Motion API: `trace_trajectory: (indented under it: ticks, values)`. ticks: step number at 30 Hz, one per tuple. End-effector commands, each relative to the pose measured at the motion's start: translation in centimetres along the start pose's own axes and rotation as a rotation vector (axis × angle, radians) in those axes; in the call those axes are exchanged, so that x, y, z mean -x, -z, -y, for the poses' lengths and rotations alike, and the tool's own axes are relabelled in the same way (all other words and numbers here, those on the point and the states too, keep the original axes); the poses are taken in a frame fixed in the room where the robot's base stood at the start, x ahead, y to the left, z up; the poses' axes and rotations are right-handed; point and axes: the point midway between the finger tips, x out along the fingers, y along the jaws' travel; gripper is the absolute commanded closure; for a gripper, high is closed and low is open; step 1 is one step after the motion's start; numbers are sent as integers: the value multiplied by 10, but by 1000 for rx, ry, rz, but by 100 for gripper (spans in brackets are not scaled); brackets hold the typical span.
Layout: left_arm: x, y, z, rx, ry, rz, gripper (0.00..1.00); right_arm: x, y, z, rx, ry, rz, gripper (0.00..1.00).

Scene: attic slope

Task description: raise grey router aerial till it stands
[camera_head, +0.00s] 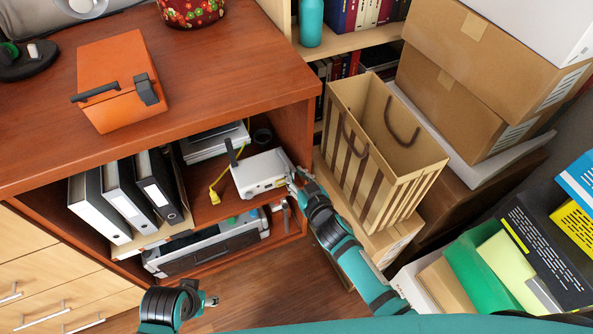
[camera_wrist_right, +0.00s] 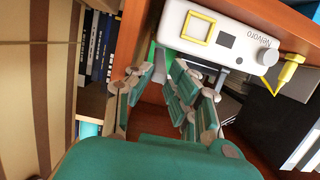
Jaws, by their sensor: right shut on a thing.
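The white router (camera_head: 258,175) sits in the cabinet's open compartment, under the top. A dark aerial (camera_head: 231,153) rises from its left end, leaning slightly. The grey aerial (camera_head: 284,160) is at its right end, beside my right gripper (camera_head: 295,178), which is shut on it; the fingers hide most of the contact. In the right wrist view, the router's front (camera_wrist_right: 240,38) is above the fingers (camera_wrist_right: 162,72), and the held part is hard to make out. My left gripper (camera_head: 211,300) is low in front of the cabinet, away from the router, too small to read.
A yellow cable (camera_head: 214,190) is at the router's left. Binders (camera_head: 125,195) stand further left, and a silver case (camera_head: 208,247) lies below. The cabinet's right side wall (camera_head: 294,125) is close to my right gripper. A striped paper bag (camera_head: 380,150) stands right of my forearm.

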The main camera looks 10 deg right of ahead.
Motion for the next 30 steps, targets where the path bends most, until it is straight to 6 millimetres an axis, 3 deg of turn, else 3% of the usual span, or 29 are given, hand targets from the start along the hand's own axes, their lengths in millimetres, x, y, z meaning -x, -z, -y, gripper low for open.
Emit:
trace_trajectory:
  ticks: [8,9,11,20,25,30]
  values:
    - [-1,-1,0,0,0,3,60,-1,2,1,0,2,-5,100]
    - [-1,-1,0,0,0,2,60,-1,2,1,0,2,-5,80]
    - [-1,-1,0,0,0,2,60,-1,2,1,0,2,-5,73]
    - [-1,0,0,0,0,-1,60,2,0,0,0,1,-1,73]
    - [-1,0,0,0,0,0,60,24,-1,0,0,1,0,73]
    - [-1,0,0,0,0,0,60,61,-1,1,-1,2,0,73]
